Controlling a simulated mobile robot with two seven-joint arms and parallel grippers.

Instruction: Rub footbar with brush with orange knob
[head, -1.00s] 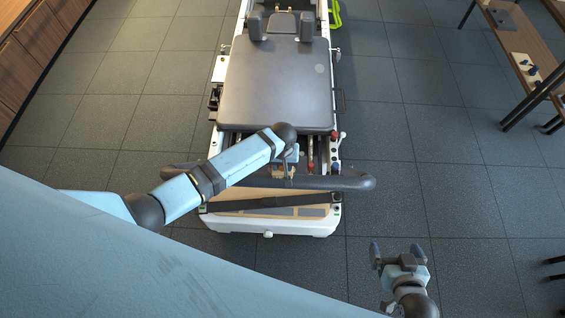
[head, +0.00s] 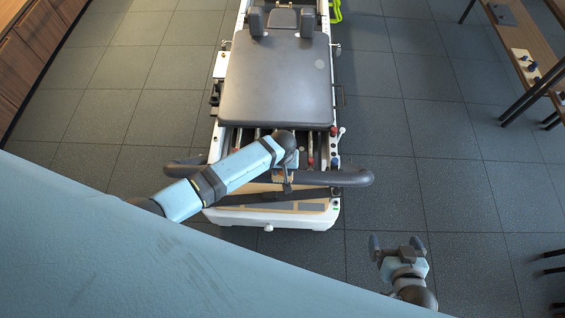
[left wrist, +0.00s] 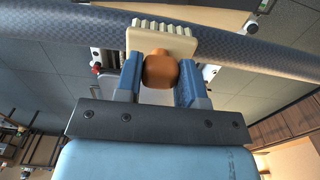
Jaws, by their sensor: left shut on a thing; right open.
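The footbar (head: 330,178) is a dark padded bar across the near end of the reformer. In the left wrist view it runs across the top as a dark textured bar (left wrist: 255,57). My left gripper (head: 287,180) is at the bar's middle. In the left wrist view its fingers (left wrist: 160,80) are shut on the orange knob (left wrist: 160,69) of a brush with a cream head (left wrist: 160,40) and pale bristles. The brush head overlaps the bar; I cannot tell whether the bristles touch it. My right gripper (head: 397,245) is open and empty over the floor at lower right.
The reformer's grey padded carriage (head: 276,85) lies beyond the footbar, with springs and coloured knobs between. A wooden table (head: 530,55) with small items stands at upper right. Wooden cabinets (head: 35,50) line the upper left. Tiled floor is clear on both sides.

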